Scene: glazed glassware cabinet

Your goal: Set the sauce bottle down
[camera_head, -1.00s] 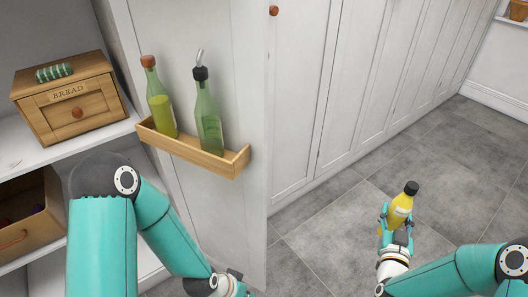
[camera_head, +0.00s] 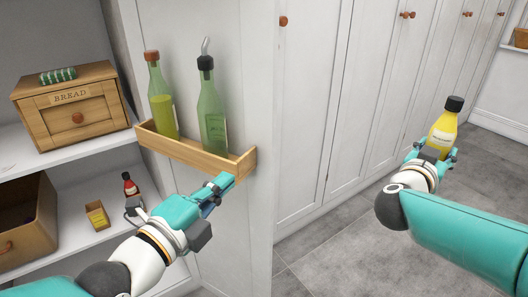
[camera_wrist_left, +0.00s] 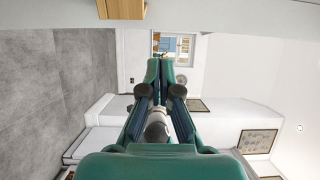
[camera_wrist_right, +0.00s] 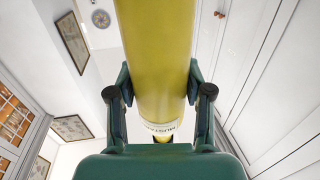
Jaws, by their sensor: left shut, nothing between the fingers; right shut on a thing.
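The sauce bottle (camera_head: 442,130) is yellow with a dark cap and a pale label. It is held in my right gripper (camera_head: 436,153), off the floor at the right, slightly tilted in the head view. In the right wrist view the yellow bottle (camera_wrist_right: 158,60) stands between the two fingers. My left gripper (camera_head: 222,187) is shut and empty, just below the wooden door rack (camera_head: 200,157). In the left wrist view its fingertips (camera_wrist_left: 160,62) are together, with the rack's wood (camera_wrist_left: 122,9) at the top edge.
The rack holds two green glass bottles (camera_head: 162,100) (camera_head: 212,115). A bread box (camera_head: 72,112) stands on the upper shelf. A red bottle (camera_head: 130,185), a small yellow box (camera_head: 96,215) and a wooden crate (camera_head: 28,225) are on the lower shelf. Grey floor (camera_head: 340,245) is open.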

